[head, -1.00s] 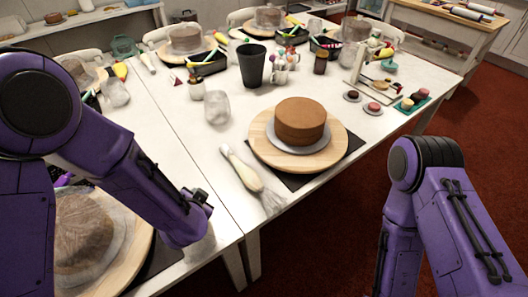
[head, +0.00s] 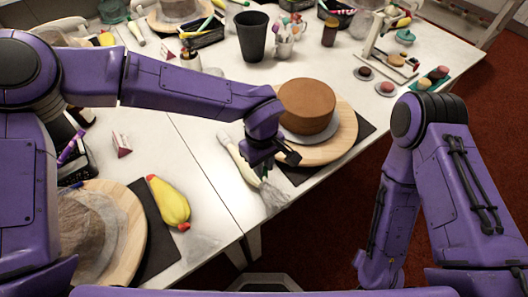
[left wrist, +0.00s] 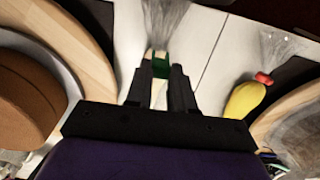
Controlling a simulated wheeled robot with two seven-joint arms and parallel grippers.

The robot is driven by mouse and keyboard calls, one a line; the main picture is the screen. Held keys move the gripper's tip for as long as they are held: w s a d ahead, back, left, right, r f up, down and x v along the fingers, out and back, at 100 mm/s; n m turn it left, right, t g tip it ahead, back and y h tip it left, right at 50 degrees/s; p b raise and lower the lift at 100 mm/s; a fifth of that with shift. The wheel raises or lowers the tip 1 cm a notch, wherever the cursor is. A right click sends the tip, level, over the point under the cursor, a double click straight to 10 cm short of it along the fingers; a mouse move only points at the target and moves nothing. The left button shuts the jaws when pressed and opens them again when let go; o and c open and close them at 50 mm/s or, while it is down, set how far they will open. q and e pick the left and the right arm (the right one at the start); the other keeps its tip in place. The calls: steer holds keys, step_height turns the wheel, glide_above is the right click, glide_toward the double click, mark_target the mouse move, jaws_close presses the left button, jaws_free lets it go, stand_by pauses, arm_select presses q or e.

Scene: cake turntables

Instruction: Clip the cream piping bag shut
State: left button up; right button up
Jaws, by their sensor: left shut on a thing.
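The cream piping bag (head: 238,164) lies on the white table left of the near cake turntable, its clear flared end toward the table's front edge. My left gripper (head: 284,160) is low over the bag's neck. In the left wrist view my left gripper (left wrist: 167,75) is shut on a small green clip (left wrist: 161,64). The clip sits at the neck, beside the clear plastic end (left wrist: 166,20) of the bag. I cannot tell whether the clip is closed around the neck. The bag's body is mostly hidden behind the fingers there. My right gripper is out of view.
A brown cake (head: 307,105) stands on a wooden turntable (head: 343,132) right beside my left gripper. A yellow piping bag (head: 169,202) lies at front left by another turntable (head: 130,240). A dark cup (head: 252,37) stands farther back.

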mark_target(265, 175)
arm_select(q)
steer(key=shift+s+d+r, duration=0.1)
steer(key=shift+s+d, duration=0.05)
steer(key=shift+d, duration=0.05)
step_height(265, 175, down, 5)
steer(key=b, duration=0.6)
steer(key=shift+r, duration=0.2)
steer(key=shift+s+f, duration=0.1)
steer(key=shift+f, duration=0.4)
steer(key=shift+r+p, duration=0.1)
steer(key=shift+p, duration=0.35)
steer(key=shift+p, duration=0.4)
steer(key=shift+p, duration=0.6)
steer(key=shift+d+f, duration=0.1)
steer(key=shift+f, duration=1.35)
stand_by(0.4)
